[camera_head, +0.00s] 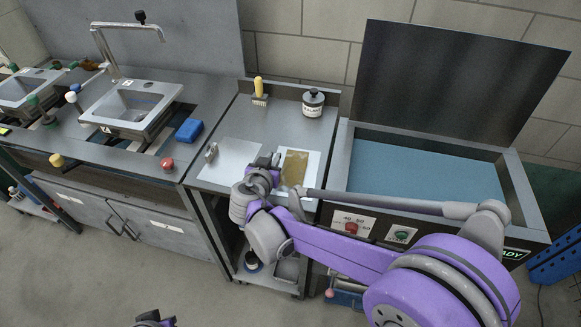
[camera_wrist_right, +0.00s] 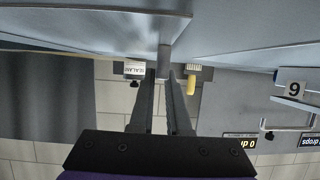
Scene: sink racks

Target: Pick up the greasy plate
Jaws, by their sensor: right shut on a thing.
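The greasy plate (camera_head: 294,167) is a pale rectangular plate with a brown-gold smear across its middle, on the right of the grey counter. My right gripper (camera_head: 272,162) is at its left edge, shut on what looks like its grip, which my wrist partly hides. In the right wrist view the fingers (camera_wrist_right: 165,74) close on a short grey piece below a broad grey surface. I cannot tell whether the plate touches the counter. Only a bit of my left gripper (camera_head: 155,319) shows at the bottom edge, and its jaws are unclear.
A similar clean plate (camera_head: 231,161) lies left of the greasy one. A basin with blue liquid (camera_head: 425,173) and raised lid (camera_head: 445,85) is right. A sink (camera_head: 132,105) and blue sponge (camera_head: 189,130) are left.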

